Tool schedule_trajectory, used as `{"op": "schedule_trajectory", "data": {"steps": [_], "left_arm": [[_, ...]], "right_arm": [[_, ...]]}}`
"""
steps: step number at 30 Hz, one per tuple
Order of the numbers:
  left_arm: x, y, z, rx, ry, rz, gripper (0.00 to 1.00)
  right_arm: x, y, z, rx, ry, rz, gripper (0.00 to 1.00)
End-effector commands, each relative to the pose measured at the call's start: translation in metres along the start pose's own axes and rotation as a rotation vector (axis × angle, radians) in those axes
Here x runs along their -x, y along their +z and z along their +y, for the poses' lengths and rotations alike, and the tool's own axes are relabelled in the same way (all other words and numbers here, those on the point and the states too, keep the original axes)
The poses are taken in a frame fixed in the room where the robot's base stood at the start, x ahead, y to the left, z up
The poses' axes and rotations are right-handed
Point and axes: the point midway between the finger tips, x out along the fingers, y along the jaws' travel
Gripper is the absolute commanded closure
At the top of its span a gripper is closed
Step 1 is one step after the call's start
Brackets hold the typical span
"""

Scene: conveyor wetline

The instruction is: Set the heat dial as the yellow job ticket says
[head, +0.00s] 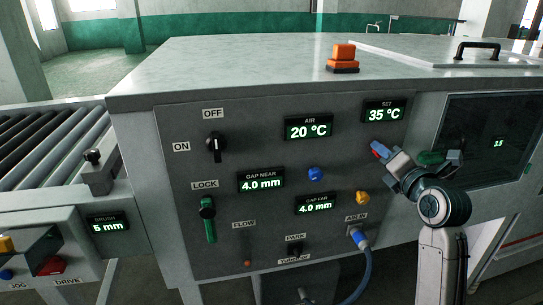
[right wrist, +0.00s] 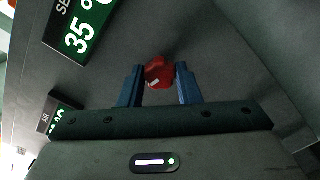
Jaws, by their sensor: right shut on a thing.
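The heat dial is a red knob (right wrist: 158,74) on the grey panel, below the display (head: 383,112) that reads SET 35 °C. My right gripper (head: 377,151) is at the red knob, and its blue fingers stand on either side of it in the right wrist view (right wrist: 159,86). It is shut on the knob. The knob is mostly hidden by the gripper in the head view. The set display also shows in the right wrist view (right wrist: 85,30). The yellow job ticket is not seen in either view. My left gripper is not in view.
The AIR display (head: 309,128) reads 20 °C. A blue knob (head: 316,174) and a yellow knob (head: 362,198) sit left of and below my right gripper. A black ON/OFF switch (head: 215,148) and a green lock lever (head: 208,218) are at left. A blue hose (head: 364,262) hangs below.

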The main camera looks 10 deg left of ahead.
Motion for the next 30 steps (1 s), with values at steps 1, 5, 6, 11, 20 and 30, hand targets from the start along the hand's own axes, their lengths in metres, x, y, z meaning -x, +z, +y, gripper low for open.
{"op": "schedule_trajectory", "data": {"steps": [1,5,6,11,20,30], "left_arm": [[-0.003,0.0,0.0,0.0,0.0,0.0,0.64],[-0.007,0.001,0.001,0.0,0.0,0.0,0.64],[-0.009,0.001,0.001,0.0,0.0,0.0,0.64],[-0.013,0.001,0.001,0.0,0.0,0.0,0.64],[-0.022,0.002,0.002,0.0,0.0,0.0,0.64],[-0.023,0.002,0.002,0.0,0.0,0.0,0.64]], "right_arm": [[0.0,-0.002,-0.002,0.015,-0.001,0.001,0.86],[0.0,-0.002,-0.002,0.059,0.0,0.001,0.86],[0.0,-0.001,-0.002,0.072,0.0,0.001,0.86],[0.0,-0.002,-0.002,0.129,0.0,0.001,0.86],[0.0,-0.002,-0.002,0.237,-0.001,0.001,0.86],[0.0,-0.001,-0.001,0.276,-0.001,0.002,0.86]]}}
